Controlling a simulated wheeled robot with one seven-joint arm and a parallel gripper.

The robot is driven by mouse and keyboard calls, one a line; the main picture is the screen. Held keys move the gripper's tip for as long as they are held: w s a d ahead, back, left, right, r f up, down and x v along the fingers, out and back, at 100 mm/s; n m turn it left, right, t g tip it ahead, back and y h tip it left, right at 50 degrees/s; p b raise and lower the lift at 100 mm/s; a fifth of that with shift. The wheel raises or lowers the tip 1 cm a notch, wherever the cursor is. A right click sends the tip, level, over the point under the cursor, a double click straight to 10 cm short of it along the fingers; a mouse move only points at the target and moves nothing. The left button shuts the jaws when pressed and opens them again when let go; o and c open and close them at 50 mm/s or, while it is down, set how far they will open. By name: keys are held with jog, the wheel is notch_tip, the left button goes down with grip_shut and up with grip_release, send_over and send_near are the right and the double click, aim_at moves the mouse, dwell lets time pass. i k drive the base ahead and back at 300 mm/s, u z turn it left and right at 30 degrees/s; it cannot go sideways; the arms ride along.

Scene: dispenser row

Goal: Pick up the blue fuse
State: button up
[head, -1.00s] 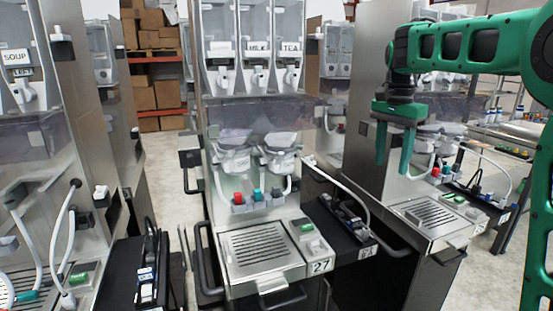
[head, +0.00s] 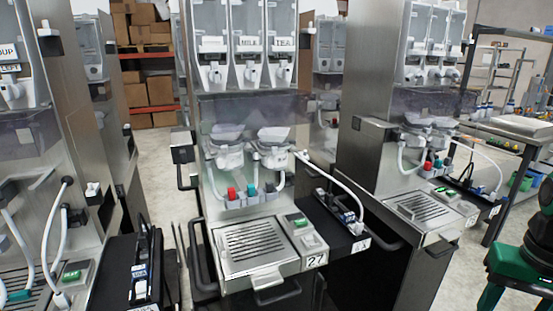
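I cannot clearly make out a blue fuse. A small blue-and-white part (head: 349,217) lies on the black shelf right of that machine. Another blue-and-white part (head: 139,271) is on the black shelf at lower left. My green gripper (head: 515,300) is at the lower right edge, pointing down, apart from these pieces. Its fingers look spread with nothing between them; the tips are cut off by the frame.
The middle machine has a slotted drip tray (head: 252,246) and a "27" label. A similar machine (head: 385,150) stands at right, another at left (head: 75,150). White hoses (head: 335,180) and black bar handles (head: 275,295) stick out. Open floor shows at right, near a workbench (head: 505,128).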

aim_at(348, 217)
jog(key=u, duration=1.9)
jog(key=i, duration=0.7)
jog(key=z, duration=2.05)
